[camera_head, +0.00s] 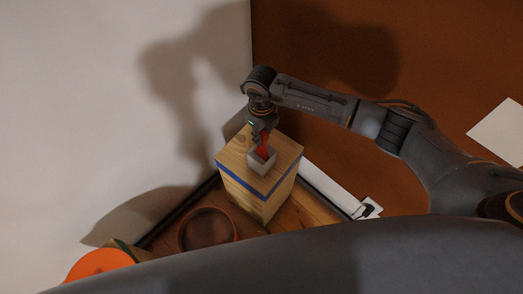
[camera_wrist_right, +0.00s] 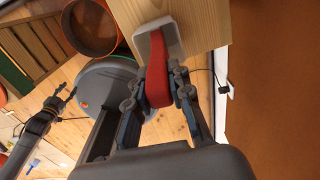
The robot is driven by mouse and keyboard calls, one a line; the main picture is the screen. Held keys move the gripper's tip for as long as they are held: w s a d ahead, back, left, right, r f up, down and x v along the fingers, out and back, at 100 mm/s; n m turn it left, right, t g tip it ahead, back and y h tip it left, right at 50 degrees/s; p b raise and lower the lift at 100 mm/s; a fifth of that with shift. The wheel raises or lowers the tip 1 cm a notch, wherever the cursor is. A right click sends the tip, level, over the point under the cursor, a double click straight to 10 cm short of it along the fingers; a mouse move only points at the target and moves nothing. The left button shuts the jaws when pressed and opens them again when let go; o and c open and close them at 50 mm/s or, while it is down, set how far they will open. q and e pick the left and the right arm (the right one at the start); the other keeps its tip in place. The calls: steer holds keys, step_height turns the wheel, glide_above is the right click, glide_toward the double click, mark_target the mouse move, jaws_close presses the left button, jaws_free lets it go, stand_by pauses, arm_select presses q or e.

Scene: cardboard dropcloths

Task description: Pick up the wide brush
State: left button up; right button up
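The wide brush has a red handle (camera_wrist_right: 158,70) and a pale, blocky wide end. It stands with its handle up on top of a wooden block (camera_head: 232,165) with a blue stripe. In the head view the red handle (camera_head: 263,147) shows just below my right gripper (camera_head: 263,138). In the right wrist view my right gripper (camera_wrist_right: 160,84) has one finger on each side of the handle, and both appear to touch it. My left gripper (camera_wrist_right: 65,92) shows small at the left of the right wrist view, with its fingers apart and empty. It is not seen in the head view.
A round brown pot (camera_head: 207,229) stands left of the block, with an orange round thing (camera_head: 100,265) farther left. A pale wall rises behind. A white strip (camera_head: 330,188) runs right of the block on the brown floor covering (camera_head: 350,160).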

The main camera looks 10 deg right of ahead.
steer(key=shift+r, duration=0.15)
jaws_close()
step_height(320, 180, up, 18)
steer(key=b, duration=0.1)
stand_by(0.3)
